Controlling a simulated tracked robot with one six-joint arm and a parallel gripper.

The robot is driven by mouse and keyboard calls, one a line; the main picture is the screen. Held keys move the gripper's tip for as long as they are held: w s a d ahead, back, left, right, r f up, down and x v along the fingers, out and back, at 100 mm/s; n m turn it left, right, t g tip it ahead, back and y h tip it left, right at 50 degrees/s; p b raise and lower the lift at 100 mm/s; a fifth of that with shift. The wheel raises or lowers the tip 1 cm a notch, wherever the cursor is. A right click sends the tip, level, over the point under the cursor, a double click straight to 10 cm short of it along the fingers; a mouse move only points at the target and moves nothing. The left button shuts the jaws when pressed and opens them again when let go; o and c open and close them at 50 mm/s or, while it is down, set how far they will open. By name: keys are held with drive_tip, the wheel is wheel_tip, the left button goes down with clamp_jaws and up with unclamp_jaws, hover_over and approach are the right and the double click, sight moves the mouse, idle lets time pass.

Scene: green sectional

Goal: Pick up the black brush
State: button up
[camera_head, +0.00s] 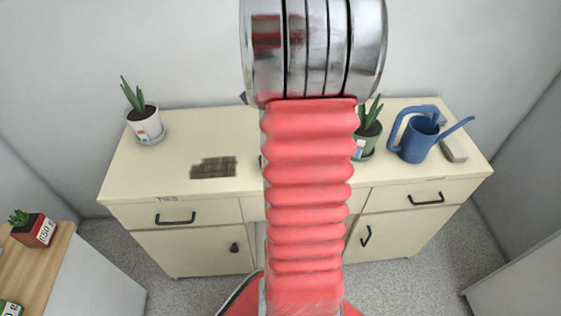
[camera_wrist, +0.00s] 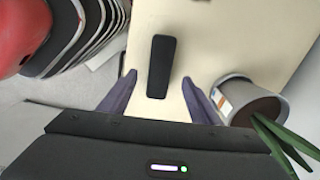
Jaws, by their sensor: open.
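The black brush (camera_wrist: 160,66) shows in the wrist view as a dark oblong block lying on the cream cabinet top. My gripper (camera_wrist: 159,80) is open, with one purple-grey finger on each side of the brush's near part in the picture. The fingers do not appear to touch it. I cannot tell how far above the surface they are.
A potted plant (camera_wrist: 254,100) stands close to the right finger; it also shows in the head view (camera_head: 368,135). On the cream cabinet (camera_head: 290,185) are a blue watering can (camera_head: 416,140), a grey block (camera_head: 453,150), a brown patch (camera_head: 213,168) and another potted plant (camera_head: 146,125) at left.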

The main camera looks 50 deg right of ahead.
drive_tip(key=shift+f, duration=0.85)
drive_tip(key=shift+f, duration=2.6)
drive_tip(key=c, duration=1.2)
drive_tip(key=shift+r, duration=0.1)
wheel_tip(320, 180, up, 10)
drive_tip(key=shift+f, duration=0.1)
